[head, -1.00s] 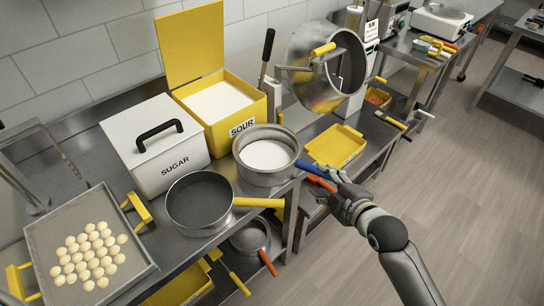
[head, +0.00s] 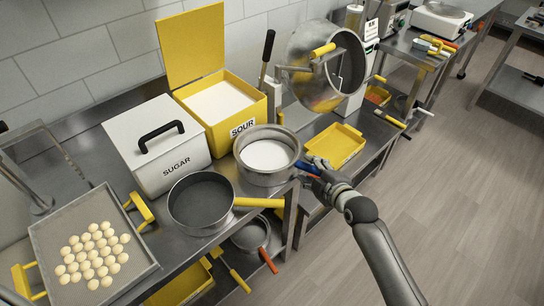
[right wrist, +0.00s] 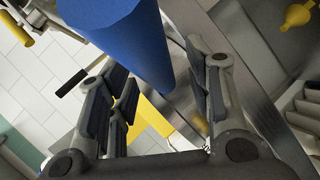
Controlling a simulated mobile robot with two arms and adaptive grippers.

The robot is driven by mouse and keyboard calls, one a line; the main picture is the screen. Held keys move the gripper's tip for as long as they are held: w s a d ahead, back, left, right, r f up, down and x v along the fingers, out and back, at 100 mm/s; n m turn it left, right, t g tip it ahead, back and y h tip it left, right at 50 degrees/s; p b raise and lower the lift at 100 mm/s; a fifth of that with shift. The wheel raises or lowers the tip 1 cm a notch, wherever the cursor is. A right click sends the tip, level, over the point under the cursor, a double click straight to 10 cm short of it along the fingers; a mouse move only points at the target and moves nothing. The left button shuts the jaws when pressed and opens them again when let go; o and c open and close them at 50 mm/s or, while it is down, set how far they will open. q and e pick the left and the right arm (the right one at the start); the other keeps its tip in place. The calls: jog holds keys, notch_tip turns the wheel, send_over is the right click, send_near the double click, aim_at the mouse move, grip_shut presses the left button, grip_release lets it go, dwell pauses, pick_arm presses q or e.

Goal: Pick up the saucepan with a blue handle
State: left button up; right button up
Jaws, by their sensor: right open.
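The saucepan (head: 246,170) with a blue handle (head: 303,167) stands at the right edge of the steel counter, with white content inside. Its handle points right, past the counter edge. My right gripper (head: 318,167) is at the outer end of the handle and covers part of it. In the right wrist view, the blue handle (right wrist: 130,40) shows large, reaching between the two spread fingers of the open right gripper (right wrist: 160,80). I cannot tell whether either finger touches it. My left gripper is not in view.
A dark pan with a yellow handle (head: 258,202) sits just left of the saucepan. A yellow tray (head: 335,148) is to the right.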

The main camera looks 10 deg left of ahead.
jog(key=shift+c, duration=0.4)
grip_shut()
jog(key=shift+r, duration=0.15)
